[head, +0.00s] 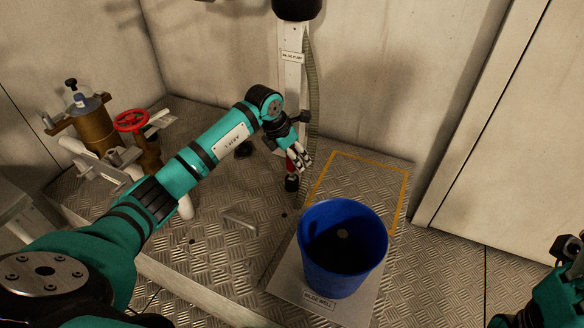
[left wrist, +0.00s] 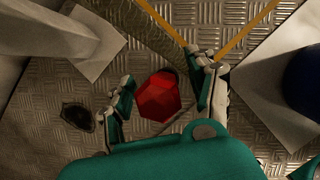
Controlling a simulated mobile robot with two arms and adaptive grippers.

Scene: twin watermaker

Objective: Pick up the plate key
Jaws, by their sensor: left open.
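A red, faceted piece (left wrist: 159,97) shows between the fingers of my left gripper (left wrist: 162,105) in the left wrist view. It looks like the plate key's handle, though I cannot be sure. In the head view, a little of its red (head: 290,163) shows beside my left gripper (head: 301,160), above a dark foot (head: 291,183). The left gripper is open and points down, with fingers on both sides of the red piece and visible gaps. Its lower part is hidden. Part of my right arm and gripper (head: 568,250) shows at the right edge; its fingertips are unclear.
A blue bucket (head: 318,262) stands on the bilge well plate, right of the left gripper. The bilge pump post (head: 293,75) and hose (head: 313,90) rise close behind it. A grey bar (head: 240,219) lies on the floor. Brass fittings with a red handwheel (head: 131,120) stand left.

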